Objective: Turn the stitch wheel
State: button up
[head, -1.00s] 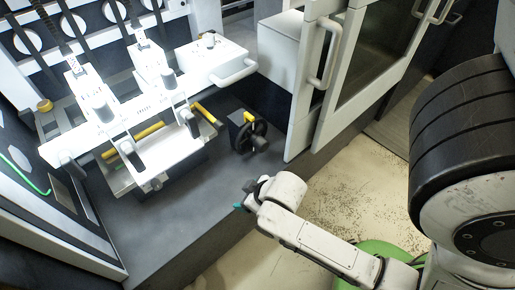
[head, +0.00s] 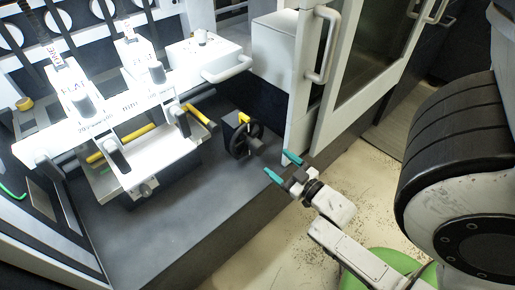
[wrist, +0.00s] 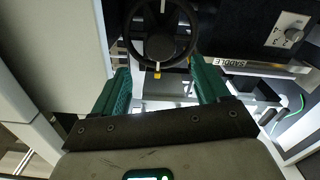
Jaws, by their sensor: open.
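The stitch wheel is a black handwheel (head: 243,140) with a protruding knob and a yellow part at its top. It stands on the dark floor plate of the machine, in the middle of the head view. In the wrist view the wheel (wrist: 160,47) is at the top centre, beyond and between the fingertips. My gripper (head: 282,166) has two teal fingers spread apart. It is to the right of and a little below the wheel in the head view, pointing towards it, with a visible gap. The gripper also fills the lower wrist view (wrist: 163,78) and is open and empty.
A white cabinet door (head: 303,85) with a handle is close to the right of the wheel. The white stitching unit (head: 145,165) with yellow bars is to the left. The dark plate (head: 190,215) in front is clear.

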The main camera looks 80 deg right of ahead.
aim_at(261, 150)
jog(key=b+x, duration=0.2)
jog(key=x, duration=0.8)
jog(key=shift+w, duration=0.15)
grip_shut()
dwell(0.4)
